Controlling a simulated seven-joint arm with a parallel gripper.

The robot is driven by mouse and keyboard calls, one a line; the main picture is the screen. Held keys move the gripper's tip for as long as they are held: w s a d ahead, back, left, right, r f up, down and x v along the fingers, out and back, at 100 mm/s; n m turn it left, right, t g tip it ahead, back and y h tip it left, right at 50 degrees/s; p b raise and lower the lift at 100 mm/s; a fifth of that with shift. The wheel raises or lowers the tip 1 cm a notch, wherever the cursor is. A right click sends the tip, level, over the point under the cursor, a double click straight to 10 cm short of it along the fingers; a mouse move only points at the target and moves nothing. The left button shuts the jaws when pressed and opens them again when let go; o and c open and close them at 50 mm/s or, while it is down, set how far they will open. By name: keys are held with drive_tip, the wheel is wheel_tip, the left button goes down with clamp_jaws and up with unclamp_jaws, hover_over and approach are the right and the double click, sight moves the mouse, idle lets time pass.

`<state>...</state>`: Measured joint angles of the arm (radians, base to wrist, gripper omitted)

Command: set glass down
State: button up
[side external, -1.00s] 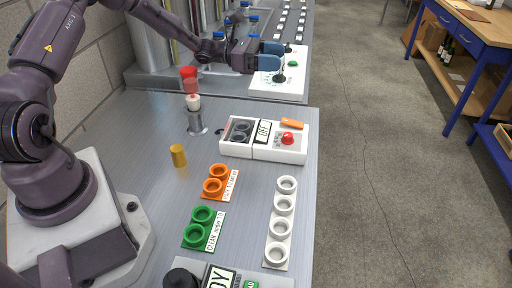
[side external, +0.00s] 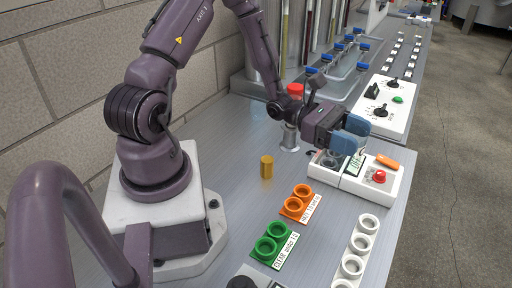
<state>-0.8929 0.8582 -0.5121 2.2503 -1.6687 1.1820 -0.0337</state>
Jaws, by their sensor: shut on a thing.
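My gripper (side external: 352,134) has blue fingertips and hovers over the back of a white instrument box (side external: 352,185). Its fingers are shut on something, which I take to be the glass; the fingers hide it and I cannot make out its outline. The box has dark round wells (side external: 328,160) at its left, a display card reading OFF (side external: 356,163) and a red button (side external: 379,176). A green two-ring holder (side external: 271,245), an orange two-ring holder (side external: 298,203) and a white ring rack (side external: 358,245) stand in front; the rings that show look empty.
An amber stub (side external: 266,167) stands on the steel bench (side external: 230,140). A metal cylinder (side external: 290,138) stands close left of my gripper, with a red piece (side external: 296,90) above it. A white knob panel (side external: 386,105) lies behind. Bare bench lies left of the holders.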

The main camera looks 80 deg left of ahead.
drive_tip(key=s+a+f+m+g+h, duration=0.1)
drive_tip(key=s+a+f, duration=0.2)
drive_tip(key=s+a, duration=0.6)
drive_tip(key=s+a+f+m+g, duration=0.1)
drive_tip(key=s+a+f, duration=0.1)
drive_tip(key=s+a, duration=0.7)
drive_tip(key=s+d+r+m+g+h, duration=0.1)
drive_tip(key=s+r+m+g, duration=0.1)
drive_tip(key=s+m+g, duration=0.5)
drive_tip(key=s+d+r+m+g, duration=0.15)
drive_tip(key=s+m+g, duration=0.25)
drive_tip(key=s+g, duration=0.7)
drive_tip(key=s+a+r+m+g+y, duration=0.5)
drive_tip(key=m+g+y, duration=0.3)
drive_tip(key=m+y, duration=0.3)
drive_tip(key=w+a+f+m+t+y, duration=0.1)
drive_tip(key=w+a+m+t+y, duration=1.15)
drive_tip(key=y, duration=0.95)
drive_tip(key=w+d+f+m+t+h, duration=0.1)
drive_tip(key=w+d+f+m+t, duration=0.1)
drive_tip(key=w+f+m+t, duration=0.35)
drive_tip(key=w+d+f+m+t, duration=0.1)
drive_tip(key=w+f+m+t, duration=0.1)
drive_tip(key=w+m+t, duration=0.55)
drive_tip(key=shift+t, duration=0.25)
drive_tip(key=shift+d+f, duration=0.15)
drive_tip(key=shift+f, duration=2)
drive_tip(key=shift+d+f, duration=0.1)
drive_tip(key=shift+f, duration=2)
